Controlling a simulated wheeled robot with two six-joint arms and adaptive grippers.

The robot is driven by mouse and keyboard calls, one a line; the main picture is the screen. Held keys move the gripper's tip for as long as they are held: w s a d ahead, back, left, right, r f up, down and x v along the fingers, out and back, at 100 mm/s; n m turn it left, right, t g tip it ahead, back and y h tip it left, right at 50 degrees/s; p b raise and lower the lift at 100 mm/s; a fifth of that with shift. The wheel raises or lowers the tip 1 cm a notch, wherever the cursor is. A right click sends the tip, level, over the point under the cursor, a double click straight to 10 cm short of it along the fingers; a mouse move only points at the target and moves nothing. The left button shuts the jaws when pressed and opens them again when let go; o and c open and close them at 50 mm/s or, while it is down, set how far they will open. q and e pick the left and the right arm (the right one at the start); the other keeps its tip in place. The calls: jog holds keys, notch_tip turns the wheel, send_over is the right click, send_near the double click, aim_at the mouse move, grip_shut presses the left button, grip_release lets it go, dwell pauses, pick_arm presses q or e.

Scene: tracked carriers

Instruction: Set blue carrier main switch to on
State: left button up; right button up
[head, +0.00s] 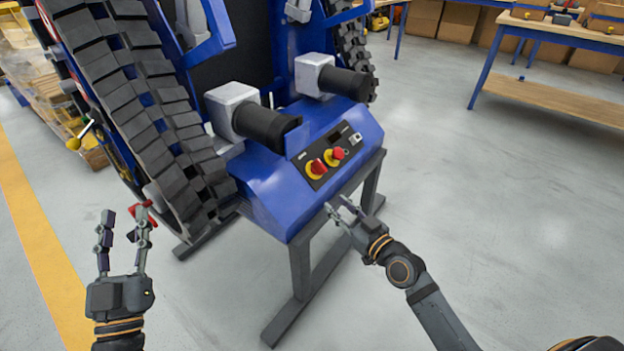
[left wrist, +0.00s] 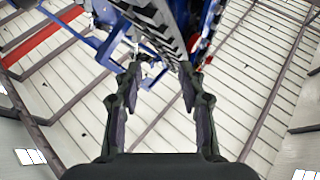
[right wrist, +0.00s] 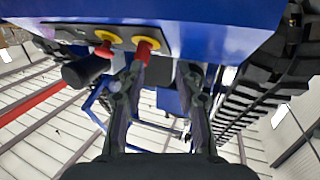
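The blue carrier (head: 262,196) stands on a dark frame, with a black control panel (head: 328,157) on its sloped front. The panel bears two red controls on yellow bases: a rotary knob, apparently the main switch (head: 316,168), and a rounder red button (head: 338,154). Both also show in the right wrist view, the nearer red knob (right wrist: 146,47) just beyond one fingertip. My right gripper (head: 337,206) is open and empty, below and in front of the panel, apart from the switch. My left gripper (head: 125,215) is open and empty, left of the carrier. The switch's exact setting is unclear.
A large black track (head: 150,105) rises between my left gripper and the panel. Black cylinders (head: 265,125) jut out above the panel. A lever with a yellow ball (head: 74,143) stands at the left. A workbench (head: 555,100) is at the back right. Floor to the right is clear.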

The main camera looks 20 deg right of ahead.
jog(key=w+d+f+n+g+y, duration=0.1)
jog(key=w+d+n+g+y, duration=0.1)
jog(key=w+y, duration=0.1)
jog(key=n+y, duration=0.2)
jog(key=y, duration=0.1)
send_near(325, 168)
jog(key=x, duration=0.7)
jog(key=shift+w+a+r, duration=0.1)
jog(key=shift+w+a, duration=0.05)
jog(key=shift+w, duration=0.15)
jog(key=x, duration=0.3)
jog(key=shift+w+a+b, duration=0.15)
jog(key=shift+b, duration=0.15)
jog(key=shift+w+a, duration=0.15)
pick_arm(q)
jog(key=s+r+m+t+h, duration=0.1)
jog(key=s+r+t, duration=0.2)
jog(key=r, duration=0.3)
jog(key=shift+s+d+r, duration=0.15)
jog(key=shift+s+r, duration=0.15)
jog(key=shift+r, duration=0.1)
pick_arm(e)
grip_shut()
